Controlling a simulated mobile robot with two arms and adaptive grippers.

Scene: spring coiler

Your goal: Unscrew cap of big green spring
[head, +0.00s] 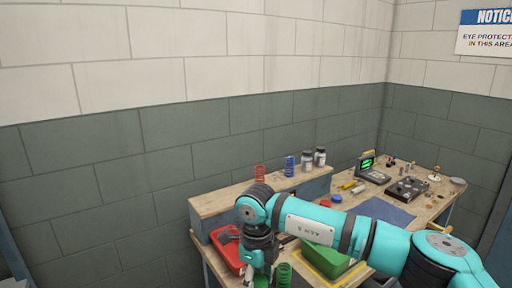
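A green spring (283,274) stands upright at the bottom edge of the head view, at the front of the workbench. Its lower part is cut off by the frame, and I cannot make out a cap on it. My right arm comes in from the right and bends down at its wrist. My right gripper (261,280) is just left of the green spring, mostly cut off by the bottom edge. I cannot tell whether its fingers are open or whether they touch anything. My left gripper is not in view.
A red bin (229,252) is left of my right wrist, and a green bin (332,260) is right of the spring. A red spring (260,173), a blue spring (290,167) and jars (307,162) stand on the raised shelf (219,200). A blue mat (387,210) lies farther right.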

